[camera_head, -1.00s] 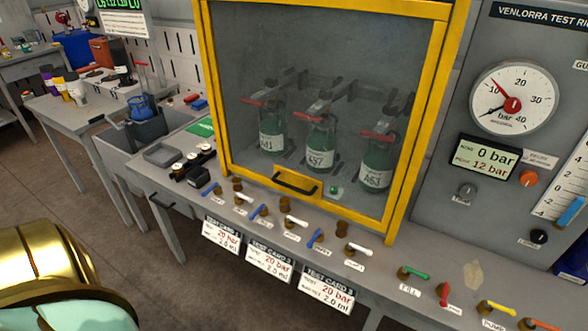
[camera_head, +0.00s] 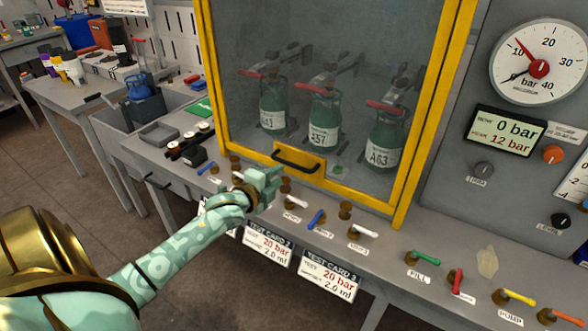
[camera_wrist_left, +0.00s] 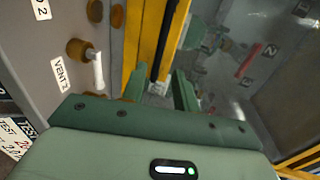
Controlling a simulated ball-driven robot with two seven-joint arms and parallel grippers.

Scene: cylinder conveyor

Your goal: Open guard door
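The guard door (camera_head: 206,75) is a clear panel in a yellow frame, and it looks shut. Its black handle (camera_head: 298,166) sits on a yellow plate at the bottom edge. Behind the panel stand three green cylinders (camera_head: 323,120) with white labels and red levers. My left gripper (camera_head: 275,176) is just left of and below the handle. In the left wrist view, the fingers of the left gripper (camera_wrist_left: 157,80) are apart. The dark handle (camera_wrist_left: 168,40) lies ahead between them and does not look gripped. My right gripper is not in view.
A row of small valve levers (camera_head: 317,218) and brown knobs lines the bench front below the door. Test cards (camera_head: 328,277) hang from its edge. A gauge (camera_head: 539,68) and a display reading 0 bar (camera_head: 507,132) are at the right. A grey tray (camera_head: 160,134) is at the left.

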